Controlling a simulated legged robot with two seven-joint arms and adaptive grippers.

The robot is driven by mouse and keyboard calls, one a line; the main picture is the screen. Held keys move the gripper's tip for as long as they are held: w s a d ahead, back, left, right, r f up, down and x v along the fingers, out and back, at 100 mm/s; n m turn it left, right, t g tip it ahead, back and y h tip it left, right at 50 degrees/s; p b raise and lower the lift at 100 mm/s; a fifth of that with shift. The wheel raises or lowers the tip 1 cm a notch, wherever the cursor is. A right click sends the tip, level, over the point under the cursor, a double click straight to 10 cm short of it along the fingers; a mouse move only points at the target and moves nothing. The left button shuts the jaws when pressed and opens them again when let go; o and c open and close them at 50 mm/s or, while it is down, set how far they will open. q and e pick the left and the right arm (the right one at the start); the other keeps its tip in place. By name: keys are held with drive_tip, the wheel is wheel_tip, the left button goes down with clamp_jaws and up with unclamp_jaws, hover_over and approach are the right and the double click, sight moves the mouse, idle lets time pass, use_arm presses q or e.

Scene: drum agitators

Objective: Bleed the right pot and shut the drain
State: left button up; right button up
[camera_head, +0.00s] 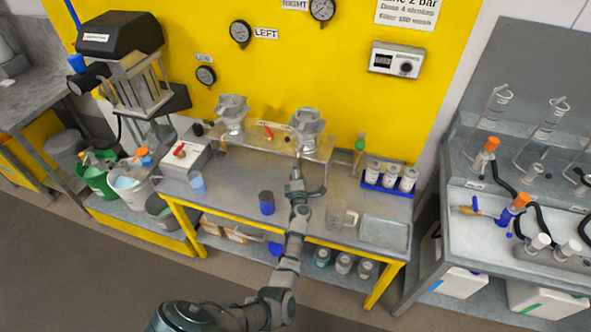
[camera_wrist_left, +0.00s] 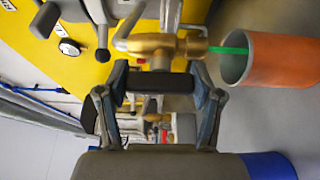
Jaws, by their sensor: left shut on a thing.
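The right pot (camera_head: 307,122) is a grey metal vessel on the raised shelf of the bench, with the left pot (camera_head: 231,112) beside it. My left gripper (camera_head: 296,172) is just below and in front of the right pot. In the left wrist view, my left gripper (camera_wrist_left: 160,85) is shut on a dark handle-like piece at a brass drain valve (camera_wrist_left: 158,46). A green streak, seemingly liquid, runs from the valve's outlet into the mouth of an orange-brown cup (camera_wrist_left: 284,60) with a grey inside. The head view hides the valve and this cup behind my arm.
A dark and blue cup (camera_head: 266,203) and a clear mug (camera_head: 338,217) stand on the bench on either side of my arm. A grey tray (camera_head: 384,234) lies at right, below a blue rack (camera_head: 389,179) of jars. The bench's left front is mostly clear.

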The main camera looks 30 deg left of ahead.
use_arm(q)
drive_tip(key=shift+s+f, duration=0.1)
drive_tip(key=shift+f, duration=0.15)
drive_tip(key=o, duration=0.9)
drive_tip(key=shift+o, duration=1.3)
drive_tip(key=shift+a, duration=0.1)
drive_tip(key=shift+r, duration=0.1)
drive_tip(key=v, duration=1.2)
